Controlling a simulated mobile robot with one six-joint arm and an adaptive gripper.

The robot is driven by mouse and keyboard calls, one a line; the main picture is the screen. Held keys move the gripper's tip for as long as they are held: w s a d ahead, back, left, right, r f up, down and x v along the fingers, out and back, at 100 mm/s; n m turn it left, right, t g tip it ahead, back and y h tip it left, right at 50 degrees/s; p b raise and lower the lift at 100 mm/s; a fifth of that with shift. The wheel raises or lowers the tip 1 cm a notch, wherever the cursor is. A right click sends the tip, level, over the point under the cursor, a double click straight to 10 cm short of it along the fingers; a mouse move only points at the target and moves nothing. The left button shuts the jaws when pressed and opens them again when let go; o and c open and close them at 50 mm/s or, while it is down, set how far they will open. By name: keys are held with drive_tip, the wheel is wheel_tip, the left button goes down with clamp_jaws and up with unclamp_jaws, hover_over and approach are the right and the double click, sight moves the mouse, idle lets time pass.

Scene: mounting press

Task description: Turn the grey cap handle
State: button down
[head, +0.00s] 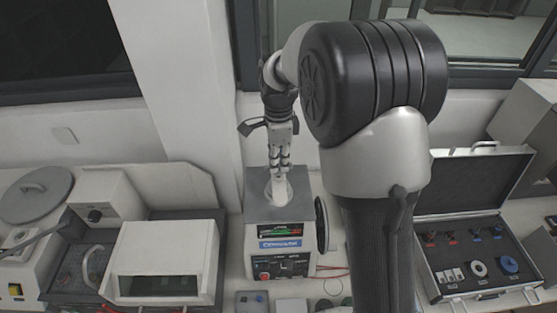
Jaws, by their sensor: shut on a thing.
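The mounting press (262,215) stands on the bench at the middle, with a grey top, a lit display and a blue label on its front. My gripper (280,168) points down over the top of the press, with its fingers closed together at the pale round cap (271,192). The fingers are shut on the grey cap handle, which they mostly hide. How far the cap is turned cannot be told from this view.
A black handwheel (322,224) sits on the press's right side, partly near my arm. A white machine (165,250) stands to the left. An open case (480,284) with small parts lies to the right. Red cables (333,271) run beside the press.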

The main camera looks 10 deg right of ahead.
sight(279, 165)
idle(0.3)
drive_tip(key=c, duration=1.7)
unclamp_jaws()
wheel_tip(279, 165, up, 12)
drive_tip(key=shift+r, duration=0.1)
